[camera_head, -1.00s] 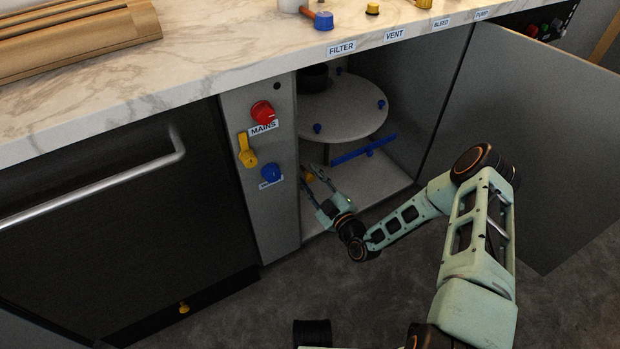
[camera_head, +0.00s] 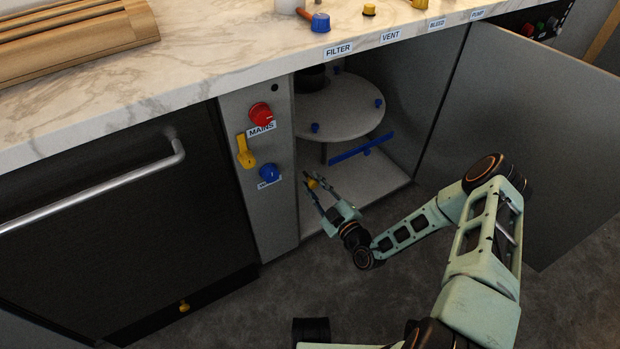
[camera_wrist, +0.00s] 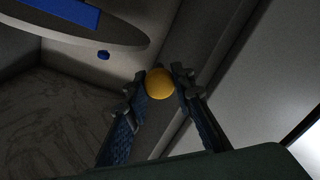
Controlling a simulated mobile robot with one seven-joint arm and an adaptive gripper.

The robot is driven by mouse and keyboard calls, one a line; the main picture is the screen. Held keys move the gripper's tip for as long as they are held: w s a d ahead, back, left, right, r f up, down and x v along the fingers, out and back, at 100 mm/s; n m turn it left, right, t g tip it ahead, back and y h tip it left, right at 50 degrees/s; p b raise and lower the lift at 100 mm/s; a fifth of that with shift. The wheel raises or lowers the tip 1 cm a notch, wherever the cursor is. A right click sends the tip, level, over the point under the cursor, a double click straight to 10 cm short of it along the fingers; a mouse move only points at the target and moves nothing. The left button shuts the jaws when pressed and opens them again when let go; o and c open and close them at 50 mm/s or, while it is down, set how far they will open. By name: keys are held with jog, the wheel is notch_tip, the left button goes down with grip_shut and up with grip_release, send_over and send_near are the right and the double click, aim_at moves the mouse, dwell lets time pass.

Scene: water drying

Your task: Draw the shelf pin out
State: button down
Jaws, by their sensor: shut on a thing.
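The shelf pin shows as a small yellow knob (camera_head: 312,183) at the left inner side of the open cabinet. In the wrist view its round yellow head (camera_wrist: 160,84) sits between my two fingertips. My gripper (camera_head: 311,186) is shut on it, one finger on each side; it also shows in the wrist view (camera_wrist: 159,88). The pin's shank is hidden, so I cannot tell whether any of it is still in the wall.
A round grey shelf (camera_head: 342,108) with blue knobs is above my gripper. A blue bar (camera_head: 361,149) lies behind it. The open door (camera_head: 545,150) stands to the right. Red, yellow and blue controls (camera_head: 260,114) are on the panel at left.

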jog(key=shift+s+d, duration=0.1)
jog(key=c, duration=1.9)
grip_release()
jog(key=v, duration=1.2)
